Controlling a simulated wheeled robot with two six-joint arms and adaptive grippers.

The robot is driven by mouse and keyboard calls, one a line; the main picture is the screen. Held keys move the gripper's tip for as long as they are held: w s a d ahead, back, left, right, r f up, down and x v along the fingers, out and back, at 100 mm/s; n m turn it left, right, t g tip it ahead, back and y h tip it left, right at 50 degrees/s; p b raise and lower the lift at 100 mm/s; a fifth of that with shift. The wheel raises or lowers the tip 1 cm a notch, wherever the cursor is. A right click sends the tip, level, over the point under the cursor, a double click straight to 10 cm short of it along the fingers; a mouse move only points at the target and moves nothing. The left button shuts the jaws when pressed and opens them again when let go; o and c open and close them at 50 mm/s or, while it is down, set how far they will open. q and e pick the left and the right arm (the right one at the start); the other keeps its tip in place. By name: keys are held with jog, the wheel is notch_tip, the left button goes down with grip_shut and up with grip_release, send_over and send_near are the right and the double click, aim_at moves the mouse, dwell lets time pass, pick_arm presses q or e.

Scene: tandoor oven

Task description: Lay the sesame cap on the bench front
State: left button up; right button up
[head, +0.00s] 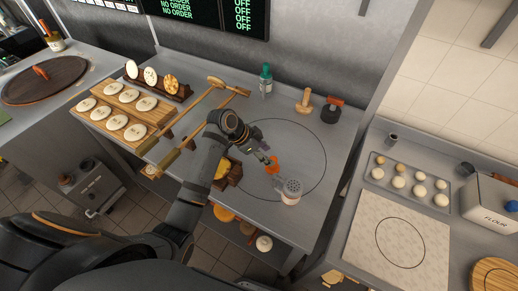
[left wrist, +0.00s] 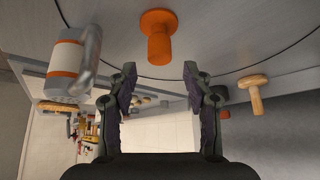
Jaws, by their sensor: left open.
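An orange knobbed piece (head: 272,166), which looks like the sesame cap, is on the grey bench (head: 327,205) inside the drawn circle. In the left wrist view this cap (left wrist: 158,38) shows a wide disc and a narrower stem, just beyond the fingertips. A pale shaker (head: 291,190) with a perforated top stands close to its right; in the left wrist view the shaker (left wrist: 68,62) has an orange band. My left gripper (head: 264,158) is open and empty (left wrist: 160,72), beside the cap. My right gripper is not in view.
A green bottle (head: 265,80), a wooden stamp (head: 304,102) and a dark stamp (head: 332,110) stand at the back. Long-handled wooden tools (head: 205,103) and a board of dough rounds (head: 153,123) lie left. The bench right of the shaker is clear.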

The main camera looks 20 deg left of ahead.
pick_arm(q)
jog(key=v, duration=0.7)
jog(key=shift+b, duration=0.45)
jog(key=shift+a+f, duration=0.1)
jog(key=shift+a, duration=0.05)
